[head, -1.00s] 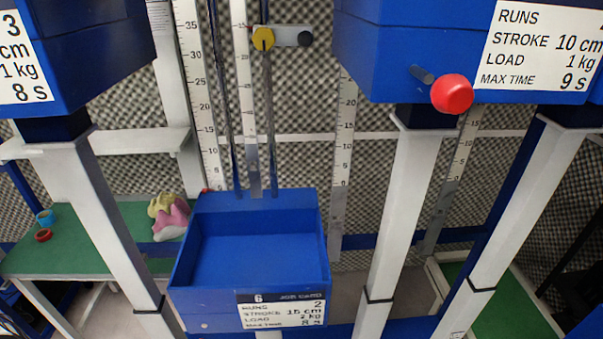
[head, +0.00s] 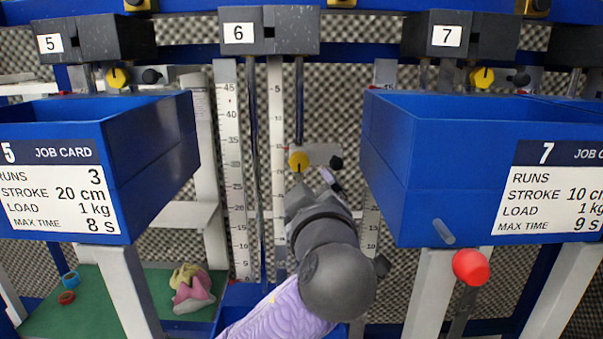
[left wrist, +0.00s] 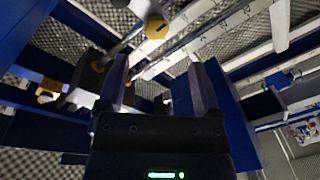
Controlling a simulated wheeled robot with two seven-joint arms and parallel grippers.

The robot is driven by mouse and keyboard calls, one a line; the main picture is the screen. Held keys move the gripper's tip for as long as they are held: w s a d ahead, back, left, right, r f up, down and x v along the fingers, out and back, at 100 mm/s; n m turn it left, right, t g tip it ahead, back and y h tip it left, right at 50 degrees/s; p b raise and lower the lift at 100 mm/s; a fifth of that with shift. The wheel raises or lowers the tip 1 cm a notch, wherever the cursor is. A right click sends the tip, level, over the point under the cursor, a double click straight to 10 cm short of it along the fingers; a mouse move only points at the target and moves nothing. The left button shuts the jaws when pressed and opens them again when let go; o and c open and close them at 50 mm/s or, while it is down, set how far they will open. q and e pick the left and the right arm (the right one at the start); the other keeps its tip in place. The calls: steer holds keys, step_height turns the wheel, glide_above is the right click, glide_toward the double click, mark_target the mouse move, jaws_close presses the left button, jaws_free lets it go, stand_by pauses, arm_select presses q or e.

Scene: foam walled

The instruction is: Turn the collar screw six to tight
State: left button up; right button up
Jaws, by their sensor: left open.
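The collar of station six (head: 318,152) is a small grey plate on the rod below the block labelled 6 (head: 268,32). It carries a yellow knob (head: 299,161) at its left and a dark knob (head: 336,163) at its right. My left gripper (head: 328,180) is just below the collar in the head view, its fingers pointing up at it. Contact cannot be told. In the left wrist view the left gripper (left wrist: 160,65) is open, with nothing seen held between its fingers. A yellow knob (left wrist: 156,27) shows beyond the fingertips there; which station it belongs to is unclear. My right gripper is not in view.
Blue boxes with job cards 5 (head: 150,150) and 7 (head: 400,150) stand either side of my arm. A red knob (head: 470,267) sticks out below box 7. Upright rulers (head: 229,150) and rods stand close by. Another blue box (head: 238,298) is low behind my arm.

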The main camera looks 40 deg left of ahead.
mark_target(299, 163)
arm_select(q)
steer(key=shift+n, duration=0.3)
steer(key=p+x, duration=0.1)
steer(key=x, duration=0.2)
steer(key=r+p+x, duration=0.1)
steer(key=x, duration=0.2)
steer(key=p+x, duration=0.2)
steer(key=shift+a+r, duration=0.15)
steer(key=shift+a, duration=0.4)
steer(key=shift+w+a, duration=0.35)
steer(key=shift+w, duration=0.1)
jaws_close()
